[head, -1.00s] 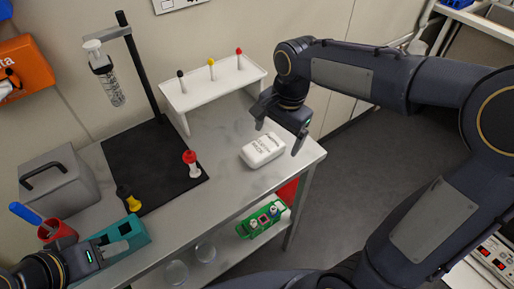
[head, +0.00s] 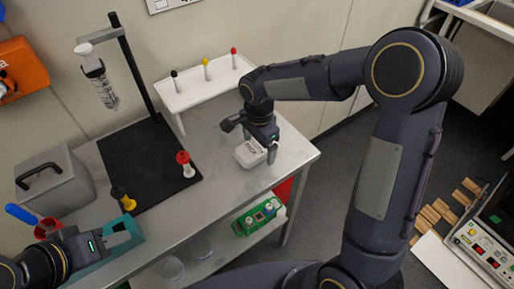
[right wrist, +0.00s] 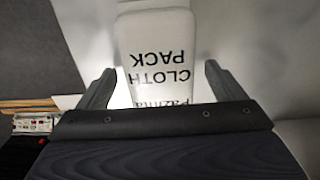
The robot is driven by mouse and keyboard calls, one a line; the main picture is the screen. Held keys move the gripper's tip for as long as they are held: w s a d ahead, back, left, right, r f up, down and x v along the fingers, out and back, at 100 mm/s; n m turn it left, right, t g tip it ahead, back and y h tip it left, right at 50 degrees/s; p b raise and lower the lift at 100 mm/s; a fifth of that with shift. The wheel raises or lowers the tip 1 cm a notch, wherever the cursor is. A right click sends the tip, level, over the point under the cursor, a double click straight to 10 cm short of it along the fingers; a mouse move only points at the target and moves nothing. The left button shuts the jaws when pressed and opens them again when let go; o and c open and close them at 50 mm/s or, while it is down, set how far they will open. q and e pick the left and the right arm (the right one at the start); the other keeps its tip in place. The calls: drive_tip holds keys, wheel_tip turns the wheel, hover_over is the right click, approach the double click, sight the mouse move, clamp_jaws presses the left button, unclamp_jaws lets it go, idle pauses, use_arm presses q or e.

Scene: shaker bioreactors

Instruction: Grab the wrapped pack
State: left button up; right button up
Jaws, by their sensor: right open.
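The wrapped pack (head: 247,154) is a white block with dark lettering, lying on the grey table near its right end. In the right wrist view the pack (right wrist: 155,45) reads "CLOTH PACK" and lies between the two fingers, with a gap on each side. My right gripper (head: 251,142) is open above the pack, one finger on either side, and hides part of it. My left gripper (head: 118,236) is low at the left, by a teal box (head: 126,246); its finger gap is unclear.
A white rack (head: 205,88) with several coloured-top droppers stands behind the pack. A black mat with a stand (head: 135,70) and a red-topped piece (head: 185,163) lies to the left. A green holder (head: 258,217) sits on the lower shelf. The table right of the pack is clear.

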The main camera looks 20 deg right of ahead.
drive_tip(key=c, duration=1.1)
drive_tip(key=shift+r, duration=0.15)
